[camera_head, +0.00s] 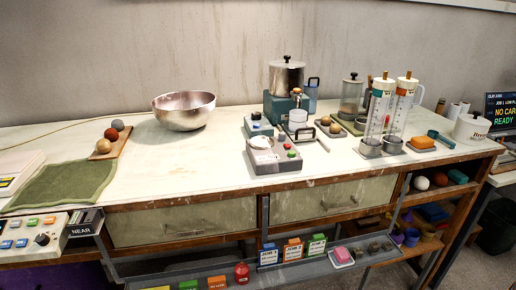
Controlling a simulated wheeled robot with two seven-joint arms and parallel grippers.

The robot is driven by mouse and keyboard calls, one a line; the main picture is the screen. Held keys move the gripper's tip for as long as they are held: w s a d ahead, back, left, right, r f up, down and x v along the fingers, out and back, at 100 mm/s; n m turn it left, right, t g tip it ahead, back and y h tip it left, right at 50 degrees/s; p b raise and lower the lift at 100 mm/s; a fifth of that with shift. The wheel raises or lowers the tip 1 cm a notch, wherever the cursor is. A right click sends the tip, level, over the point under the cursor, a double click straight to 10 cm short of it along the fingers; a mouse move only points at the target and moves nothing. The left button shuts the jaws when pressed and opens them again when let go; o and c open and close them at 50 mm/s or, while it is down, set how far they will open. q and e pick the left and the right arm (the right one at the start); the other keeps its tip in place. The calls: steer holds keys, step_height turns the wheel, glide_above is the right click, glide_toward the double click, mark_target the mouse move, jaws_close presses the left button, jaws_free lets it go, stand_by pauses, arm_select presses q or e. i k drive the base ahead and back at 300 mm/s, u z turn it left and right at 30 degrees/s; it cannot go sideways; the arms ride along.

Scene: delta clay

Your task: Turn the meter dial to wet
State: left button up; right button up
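No dial marked "wet" can be read in the head view. A white control panel at the front left carries a round black knob (42,239) and several coloured buttons; its lettering is too small to read. A grey box (287,166) near the middle of the bench has a round white top and small buttons. A smaller teal box (257,130) with small controls stands behind it. I cannot tell which of these is the meter, nor where any dial points. Neither of my grippers is in view.
A steel bowl (184,112) stands at the back left of the bench (190,165). A green cloth (62,184) lies at the left. Tall clear cylinders (401,110) stand at the right. A shelf with coloured items (215,282) runs along the front. The bench's middle left is clear.

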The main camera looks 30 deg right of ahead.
mark_target(282, 134)
steer(key=k, duration=0.35)
steer(key=z, duration=1.95)
steer(key=i, duration=0.1)
steer(key=u, duration=1.05)
